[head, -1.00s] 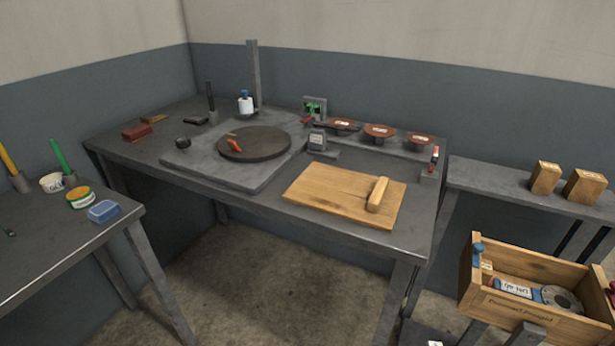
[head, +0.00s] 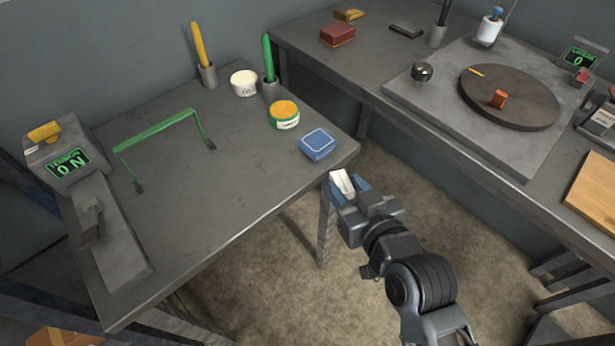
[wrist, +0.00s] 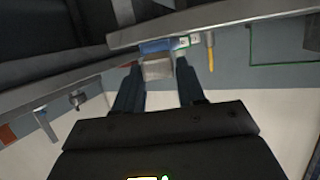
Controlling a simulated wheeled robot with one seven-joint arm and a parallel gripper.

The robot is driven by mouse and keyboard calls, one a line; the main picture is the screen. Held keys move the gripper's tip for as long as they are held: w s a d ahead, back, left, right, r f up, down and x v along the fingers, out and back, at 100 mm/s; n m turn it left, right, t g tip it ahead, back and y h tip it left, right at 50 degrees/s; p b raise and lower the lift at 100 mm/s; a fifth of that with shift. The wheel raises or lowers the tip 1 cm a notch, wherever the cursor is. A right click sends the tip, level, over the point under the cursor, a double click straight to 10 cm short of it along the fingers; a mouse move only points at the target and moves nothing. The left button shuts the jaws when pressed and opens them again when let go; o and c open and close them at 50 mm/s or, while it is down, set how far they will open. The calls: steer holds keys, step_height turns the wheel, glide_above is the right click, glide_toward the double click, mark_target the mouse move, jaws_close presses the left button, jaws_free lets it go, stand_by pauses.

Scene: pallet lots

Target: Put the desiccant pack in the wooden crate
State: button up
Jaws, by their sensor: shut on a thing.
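My gripper (head: 347,190) is shut on a small white pack (head: 342,181), which I take to be the desiccant pack. It is in the air just off the near right corner of the left table. In the wrist view the pack (wrist: 157,68) shows pale grey between the two fingers (wrist: 160,88). The wooden crate seen earlier is outside the head view now. A brown wooden-looking thing (head: 62,337) is cut off at the bottom left, and I cannot tell what it is.
The left table (head: 235,195) holds a blue box (head: 317,144) near its corner, a yellow-lidded tub (head: 284,114), a white tub (head: 244,83), a green frame (head: 155,133) and a tension gauge (head: 66,160). A bench with a turntable (head: 510,97) stands right. Open floor lies between.

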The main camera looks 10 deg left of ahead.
steer(key=s+a+r+n+g+y, duration=0.2)
steer(key=s+a+r+n, duration=0.1)
steer(key=a+r, duration=0.25)
steer(key=s+a+r+n+g+y, duration=0.1)
steer(key=s+a+r+n+y, duration=0.2)
steer(key=a, duration=0.4)
steer(key=m+p, duration=0.1)
steer(key=p, duration=0.1)
glide_above(213, 217)
steer(key=d, duration=0.1)
step_height(213, 217, down, 5)
steer(key=shift+f, duration=0.15)
steer(key=shift+a+f, duration=0.4)
steer(key=shift+a, duration=0.05)
steer(key=shift+f, duration=1.95)
steer(key=shift+f, duration=0.1)
steer(key=o, duration=1)
